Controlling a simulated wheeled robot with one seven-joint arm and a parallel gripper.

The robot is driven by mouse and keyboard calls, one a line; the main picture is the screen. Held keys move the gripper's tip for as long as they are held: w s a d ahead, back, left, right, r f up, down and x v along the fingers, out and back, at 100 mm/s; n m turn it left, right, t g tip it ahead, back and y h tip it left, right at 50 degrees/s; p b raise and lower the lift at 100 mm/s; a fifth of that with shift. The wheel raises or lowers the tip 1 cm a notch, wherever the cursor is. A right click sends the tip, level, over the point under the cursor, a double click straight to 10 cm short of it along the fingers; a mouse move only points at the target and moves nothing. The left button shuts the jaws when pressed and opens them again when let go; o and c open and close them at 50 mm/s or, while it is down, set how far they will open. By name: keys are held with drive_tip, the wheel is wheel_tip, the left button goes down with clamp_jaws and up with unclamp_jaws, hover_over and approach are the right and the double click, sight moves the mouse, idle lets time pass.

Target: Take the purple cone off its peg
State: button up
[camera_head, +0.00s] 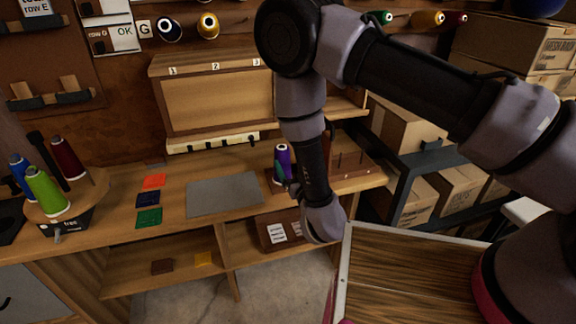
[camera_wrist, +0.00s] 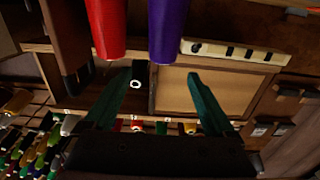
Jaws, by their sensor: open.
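The purple cone (camera_head: 283,160) stands upright on a wooden peg base near the right end of the bench. It also shows in the wrist view (camera_wrist: 167,30), at the top and cut off by the frame edge. My gripper (camera_wrist: 165,75) is open, with its two dark green fingers apart and nothing between them. The cone's narrow end lies just past the fingertips, roughly lined up with the gap. The peg under the cone is hidden.
A red cone (camera_wrist: 106,30) stands close beside the purple one in the wrist view. Bare pegs (camera_head: 352,160) rise from the peg base (camera_head: 355,180) to the right. A grey mat (camera_head: 222,193) lies left. A turntable (camera_head: 75,200) holds green, blue and dark red cones. Boxes stand right.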

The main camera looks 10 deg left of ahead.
sight(284, 153)
drive_tip(key=x, duration=0.9)
drive_tip(key=shift+a+f, duration=0.1)
drive_tip(key=shift+a, duration=0.1)
clamp_jaws()
